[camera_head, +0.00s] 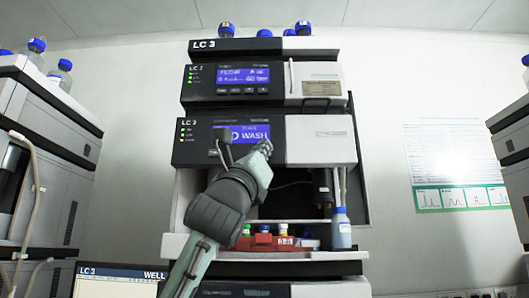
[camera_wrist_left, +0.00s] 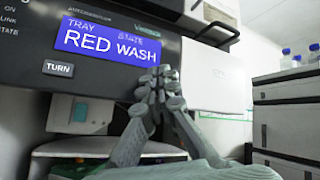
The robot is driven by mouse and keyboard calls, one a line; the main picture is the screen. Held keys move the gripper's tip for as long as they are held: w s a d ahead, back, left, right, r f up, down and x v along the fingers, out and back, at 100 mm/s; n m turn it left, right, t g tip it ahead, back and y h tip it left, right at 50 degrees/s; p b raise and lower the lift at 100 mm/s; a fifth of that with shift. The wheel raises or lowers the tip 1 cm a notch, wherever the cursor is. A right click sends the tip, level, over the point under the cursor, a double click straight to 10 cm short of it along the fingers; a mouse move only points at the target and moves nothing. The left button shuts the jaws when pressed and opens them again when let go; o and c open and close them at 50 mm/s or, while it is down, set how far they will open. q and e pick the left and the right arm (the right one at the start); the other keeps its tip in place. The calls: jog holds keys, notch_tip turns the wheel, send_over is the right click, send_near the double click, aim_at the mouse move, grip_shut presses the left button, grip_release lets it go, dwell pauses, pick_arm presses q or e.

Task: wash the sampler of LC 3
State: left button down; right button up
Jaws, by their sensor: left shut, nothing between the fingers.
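The LC 3 stack (camera_head: 264,44) stands in the middle of the head view. The sampler's blue display (camera_wrist_left: 108,42) reads "TRAY RED" and "STATE WASH" in the left wrist view; in the head view the display (camera_head: 257,131) is partly covered by my arm. A TURN button (camera_wrist_left: 58,68) sits below the display. My left gripper (camera_head: 264,147) is shut and empty, its fingertips at the display's lower right edge. In the wrist view the closed fingers (camera_wrist_left: 156,78) hide part of the panel; contact is unclear.
A red vial tray (camera_head: 269,243) with several capped vials sits in the bay, beside a blue-capped bottle (camera_head: 341,232). The flow module (camera_head: 228,79) is above. Other stacks stand left (camera_head: 60,130) and right. A laptop screen (camera_head: 115,283) is at the lower left.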

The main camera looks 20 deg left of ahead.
pick_arm(q)
jog(key=shift+s+d, duration=0.25)
jog(key=shift+s, duration=0.55)
jog(key=shift+s+d, duration=0.2)
jog(key=shift+s, duration=0.65)
jog(key=shift+s+d, duration=0.25)
jog(key=shift+s, duration=0.55)
